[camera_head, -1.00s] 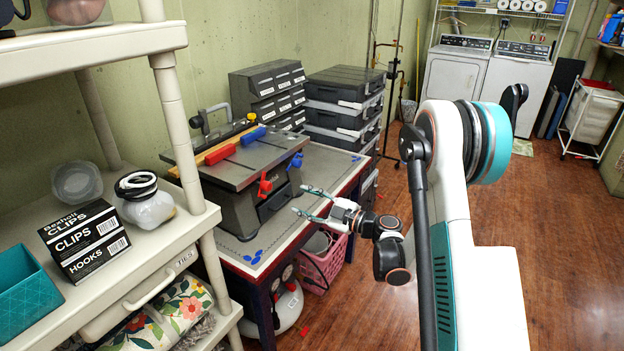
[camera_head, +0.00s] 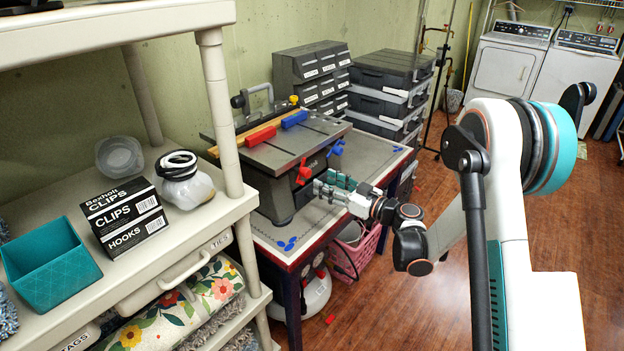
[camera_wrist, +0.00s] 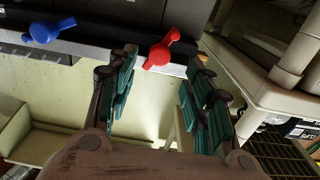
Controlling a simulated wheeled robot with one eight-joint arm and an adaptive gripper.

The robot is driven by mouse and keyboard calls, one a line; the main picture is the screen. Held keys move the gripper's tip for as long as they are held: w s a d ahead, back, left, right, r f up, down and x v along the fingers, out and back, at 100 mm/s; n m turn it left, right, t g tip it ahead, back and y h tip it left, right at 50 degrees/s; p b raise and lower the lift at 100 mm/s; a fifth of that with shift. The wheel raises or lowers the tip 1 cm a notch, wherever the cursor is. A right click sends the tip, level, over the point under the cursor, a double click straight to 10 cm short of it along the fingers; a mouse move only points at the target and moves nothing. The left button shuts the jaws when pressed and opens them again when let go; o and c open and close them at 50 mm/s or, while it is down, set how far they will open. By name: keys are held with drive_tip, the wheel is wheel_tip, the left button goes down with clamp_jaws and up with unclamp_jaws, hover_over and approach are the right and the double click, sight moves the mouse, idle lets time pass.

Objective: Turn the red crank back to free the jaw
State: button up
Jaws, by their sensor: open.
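The red crank (camera_head: 303,172) is on the front of the dark grey bench machine (camera_head: 277,158), below its tabletop. A blue crank (camera_head: 336,148) is to its right on the same front. My gripper (camera_head: 327,184) is open in front of the machine, with its fingertips close to the red crank. In the wrist view the red crank (camera_wrist: 161,50) shows beyond the fingertips, in the gap between the two green-padded fingers (camera_wrist: 160,80). The blue crank (camera_wrist: 48,30) is at the upper left, outside the fingers. I cannot tell whether a finger touches the red crank.
A red block (camera_head: 260,136) and a blue block (camera_head: 294,119) sit by the wooden strip on the machine top. The cream shelf unit (camera_head: 222,205) stands close on the left. Drawer boxes (camera_head: 312,72) and black cases (camera_head: 384,78) stand behind. The floor at right is clear.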

sight(309, 175)
drive_tip(key=b+x, duration=0.1)
drive_tip(key=x, duration=0.6)
drive_tip(key=c, duration=1.1)
